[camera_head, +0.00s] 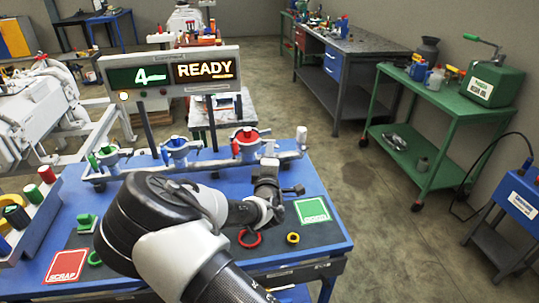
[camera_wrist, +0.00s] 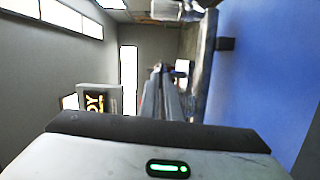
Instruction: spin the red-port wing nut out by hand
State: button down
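The red port (camera_head: 247,134) sits at the right part of the pale manifold along the back of the blue table (camera_head: 318,166). My gripper (camera_head: 268,178) is low over the table, in front of and slightly right of the red port. I see a small gap between them in the picture, but cannot judge the depth. In the wrist view my gripper's body fills the bottom, with blue surface at the right. I cannot tell whether its fingers are open or shut.
A blue port (camera_head: 178,147) and a green port (camera_head: 108,152) stand left of it. A red ring (camera_head: 258,241) and yellow ring (camera_head: 293,238) lie on the dark mat near a green pad (camera_head: 312,210). A red SCRAP pad (camera_head: 66,266) lies at left. The display (camera_head: 172,77) reads READY.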

jog(key=shift+n, duration=0.8)
jog(key=c, duration=2)
grip_release()
jog(key=s, duration=1.1)
jog(key=s+d, duration=0.1)
jog(key=s, duration=0.5)
jog(key=shift+s, duration=0.15)
